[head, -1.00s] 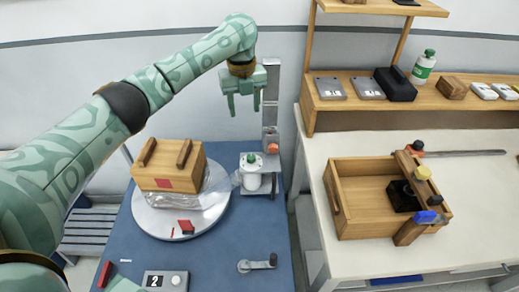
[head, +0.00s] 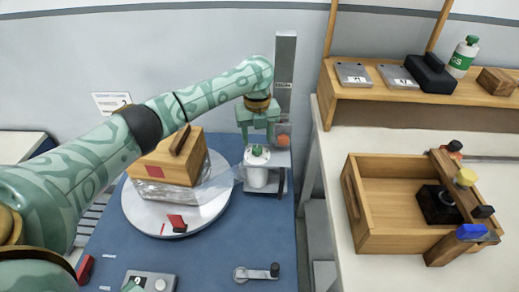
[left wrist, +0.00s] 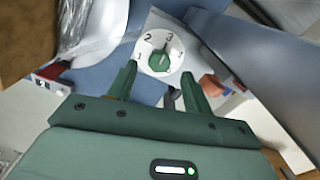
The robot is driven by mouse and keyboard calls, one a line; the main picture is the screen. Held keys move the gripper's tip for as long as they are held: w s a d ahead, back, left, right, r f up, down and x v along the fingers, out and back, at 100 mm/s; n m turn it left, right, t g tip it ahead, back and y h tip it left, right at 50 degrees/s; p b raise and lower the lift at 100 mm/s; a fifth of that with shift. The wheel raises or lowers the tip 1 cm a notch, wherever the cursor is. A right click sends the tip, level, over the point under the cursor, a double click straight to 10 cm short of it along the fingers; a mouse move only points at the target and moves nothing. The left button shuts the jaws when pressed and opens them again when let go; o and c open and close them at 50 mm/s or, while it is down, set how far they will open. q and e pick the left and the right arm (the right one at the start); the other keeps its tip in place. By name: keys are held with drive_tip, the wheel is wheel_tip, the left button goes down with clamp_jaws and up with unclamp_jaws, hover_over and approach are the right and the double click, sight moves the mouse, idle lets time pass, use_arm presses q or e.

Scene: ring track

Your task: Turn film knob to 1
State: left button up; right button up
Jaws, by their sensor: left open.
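The film knob is a green grip (head: 258,151) on top of a white cylinder (head: 257,175) beside the turntable. My left gripper (head: 258,140) is open, pointing down just above the knob. In the left wrist view its fingers (left wrist: 160,74) lie either side of the dial's near part, with nothing between them. I cannot tell if they touch it. My right gripper is not in view.
A grey mast (head: 285,85) with an orange part (head: 283,141) stands close behind the knob. A film-wrapped wooden crate (head: 166,163) sits on the round turntable (head: 133,212) to the left. A small crank (head: 257,272) and a control box (head: 150,281) are in front.

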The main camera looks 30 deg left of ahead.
sight(257, 148)
use_arm(q)
wheel_tip(257, 148, down, 4)
drive_tip(key=shift+r+b, duration=0.15)
drive_tip(key=shift+b, duration=0.4)
drive_tip(key=shift+r, duration=0.1)
drive_tip(key=shift+c, duration=0.2)
drive_tip(key=c, duration=0.9)
